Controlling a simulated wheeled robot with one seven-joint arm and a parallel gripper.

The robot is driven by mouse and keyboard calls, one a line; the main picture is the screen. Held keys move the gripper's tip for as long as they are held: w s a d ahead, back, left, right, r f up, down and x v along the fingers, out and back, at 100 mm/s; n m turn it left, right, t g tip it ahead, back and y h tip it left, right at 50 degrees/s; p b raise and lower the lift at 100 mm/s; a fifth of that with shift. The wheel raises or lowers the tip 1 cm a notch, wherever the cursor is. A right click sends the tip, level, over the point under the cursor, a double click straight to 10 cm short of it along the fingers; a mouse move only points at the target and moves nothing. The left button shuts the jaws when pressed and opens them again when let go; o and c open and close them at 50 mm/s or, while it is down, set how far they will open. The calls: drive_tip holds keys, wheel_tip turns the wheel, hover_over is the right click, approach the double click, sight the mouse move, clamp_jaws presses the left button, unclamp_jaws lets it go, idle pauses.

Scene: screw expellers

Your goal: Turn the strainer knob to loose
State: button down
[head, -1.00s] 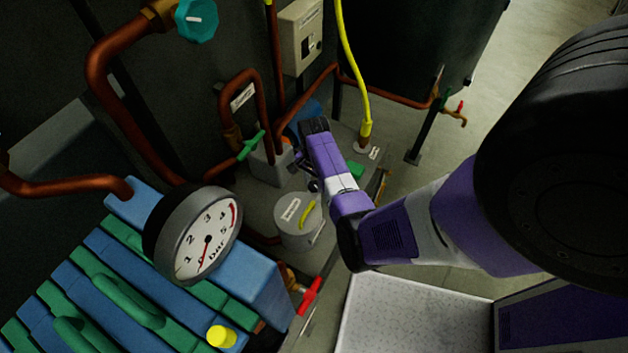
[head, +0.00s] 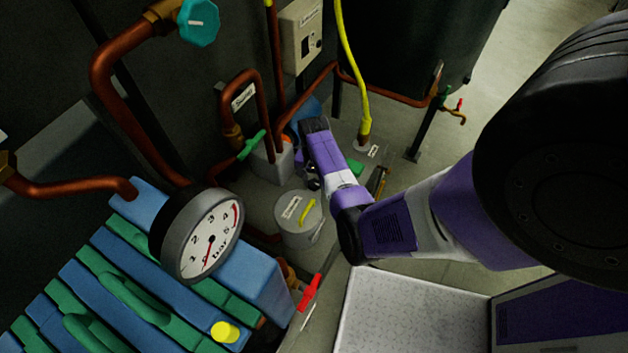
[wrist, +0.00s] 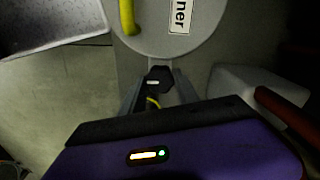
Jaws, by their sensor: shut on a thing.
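A small black knob (wrist: 159,77) with a pale mark sits at the strainer's near edge. My gripper (wrist: 160,88) is shut on this knob, one finger on each side. In the head view the arm's wrist hides most of my gripper (head: 311,178), and the knob is hard to make out.
A pressure gauge (head: 207,238) and a blue and green ribbed unit (head: 130,290) stand at the left front. A green-handled valve (head: 252,145) and copper pipes are behind the strainer. A red lever (head: 309,292) is in front. Open floor (head: 520,110) lies to the right.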

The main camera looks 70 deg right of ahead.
sight(314, 183)
drive_tip(key=c, duration=0.9)
unclamp_jaws()
wheel_tip(314, 183, up, 8)
drive_tip(key=shift+f+p, duration=0.1)
drive_tip(key=shift+p, duration=0.3)
